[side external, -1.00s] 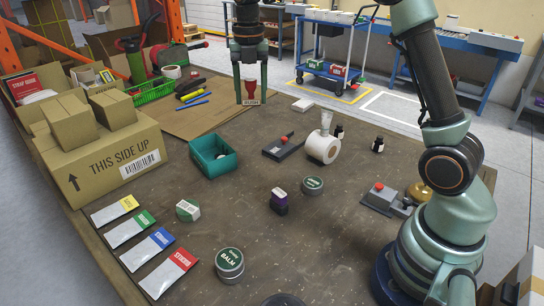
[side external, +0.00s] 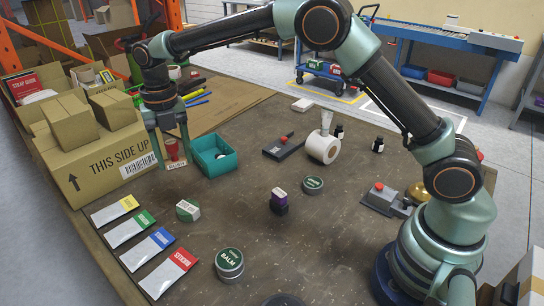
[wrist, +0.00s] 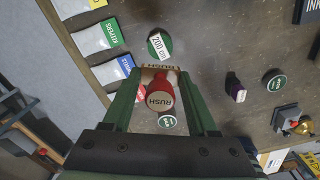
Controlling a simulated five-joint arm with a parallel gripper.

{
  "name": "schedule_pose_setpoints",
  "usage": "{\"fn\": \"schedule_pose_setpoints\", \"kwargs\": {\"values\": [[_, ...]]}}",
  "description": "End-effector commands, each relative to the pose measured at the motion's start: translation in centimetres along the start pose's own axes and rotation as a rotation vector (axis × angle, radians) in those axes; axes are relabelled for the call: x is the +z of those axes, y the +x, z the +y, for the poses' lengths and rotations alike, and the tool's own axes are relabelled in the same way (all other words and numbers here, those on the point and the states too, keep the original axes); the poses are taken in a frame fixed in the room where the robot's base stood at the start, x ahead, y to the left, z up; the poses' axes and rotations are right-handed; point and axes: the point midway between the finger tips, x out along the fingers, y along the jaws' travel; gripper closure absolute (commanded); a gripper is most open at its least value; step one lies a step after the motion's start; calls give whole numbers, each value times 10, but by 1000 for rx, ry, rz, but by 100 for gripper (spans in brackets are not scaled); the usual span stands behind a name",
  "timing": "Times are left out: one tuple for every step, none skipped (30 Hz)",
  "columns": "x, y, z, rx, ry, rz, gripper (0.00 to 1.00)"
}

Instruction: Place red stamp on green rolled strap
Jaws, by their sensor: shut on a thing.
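The red stamp (side external: 173,151) has a pale base marked RUSH. My gripper (side external: 173,160) is shut on it and holds it upright between the carton and the teal bin. In the wrist view the stamp (wrist: 158,92) sits between the two green fingers of my gripper (wrist: 158,75). The green rolled strap (side external: 187,210) lies on the table, in front of and a little right of the stamp, with a white band around it. In the wrist view the strap (wrist: 153,36) shows its band marked 200 cm, beyond the fingertips and apart from the stamp.
A large carton (side external: 95,170) stands just left of my gripper and a teal bin (side external: 225,160) just right. Colored packets (side external: 170,272) lie left of the strap. Bare table surrounds the strap.

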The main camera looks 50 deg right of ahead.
Motion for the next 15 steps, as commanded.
{"fn": "schedule_pose_setpoints", "kwargs": {"values": [[-1, 14, -1, -3, 1, 4, 95], [-1, 21, -1, -4, 1, 5, 95], [0, 31, -1, -3, 1, 4, 95], [-1, 38, -1, -3, 1, 4, 95], [-1, 45, -1, -4, 1, 4, 95], [0, 53, -1, -3, 1, 3, 95], [0, 58, -1, -3, 1, 3, 95], [0, 64, -1, -2, 1, 3, 95], [0, 69, -1, -2, 1, 2, 95], [0, 72, -1, -1, 1, 1, 95], [0, 75, -1, -1, 1, 1, 95], [0, 78, -1, 0, 1, 1, 95], [0, 80, -1, 0, 1, 0, 95], [0, 81, -1, 0, 1, 0, 95], [0, 82, -1, 0, 1, 0, 95]]}}
